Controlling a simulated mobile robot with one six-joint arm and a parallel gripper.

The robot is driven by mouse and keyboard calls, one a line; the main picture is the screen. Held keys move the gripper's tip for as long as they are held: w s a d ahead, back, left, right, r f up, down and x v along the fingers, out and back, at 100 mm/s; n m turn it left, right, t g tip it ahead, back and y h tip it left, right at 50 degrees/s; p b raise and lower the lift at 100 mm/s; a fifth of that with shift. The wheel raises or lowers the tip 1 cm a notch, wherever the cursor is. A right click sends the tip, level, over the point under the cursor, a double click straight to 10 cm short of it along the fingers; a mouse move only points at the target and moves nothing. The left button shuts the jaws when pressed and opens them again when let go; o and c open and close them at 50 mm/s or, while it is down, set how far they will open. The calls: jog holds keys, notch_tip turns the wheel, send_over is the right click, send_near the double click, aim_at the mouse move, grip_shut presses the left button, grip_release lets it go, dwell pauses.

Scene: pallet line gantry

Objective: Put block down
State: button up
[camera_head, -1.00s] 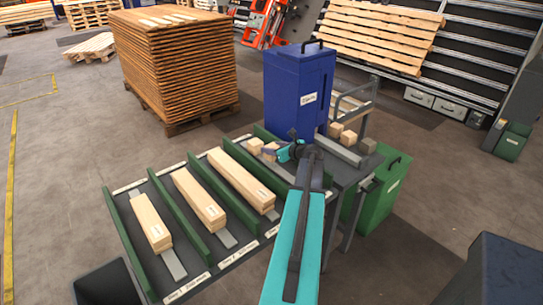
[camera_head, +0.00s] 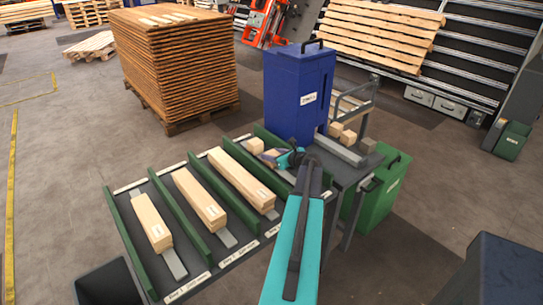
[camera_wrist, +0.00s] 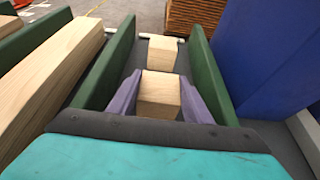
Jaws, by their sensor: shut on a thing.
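In the wrist view my gripper (camera_wrist: 160,102) is shut on a light wooden block (camera_wrist: 160,88), with a purple finger on each side of it. The held block is inside the lane between two green dividers; I cannot tell whether it touches the lane floor. Another wooden block (camera_wrist: 163,53) sits just beyond it at the lane's far end, and it shows in the head view (camera_head: 255,145). In the head view my gripper (camera_head: 271,157) is low over the right-hand lane, and my arm hides the near part of that lane.
Long wooden beams (camera_head: 241,180) lie in the lanes to the left, between green dividers (camera_head: 192,213). A blue bin (camera_head: 296,97) stands close to the right of the lane. More small blocks (camera_head: 341,132) lie behind it. A green bin (camera_head: 383,181) stands at the right.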

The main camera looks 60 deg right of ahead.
jog(key=shift+f, duration=0.1)
jog(key=o, duration=1.1)
jog(key=shift+b+v, duration=1.3)
jog(key=shift+v, duration=4.75)
jog(key=shift+s, duration=0.1)
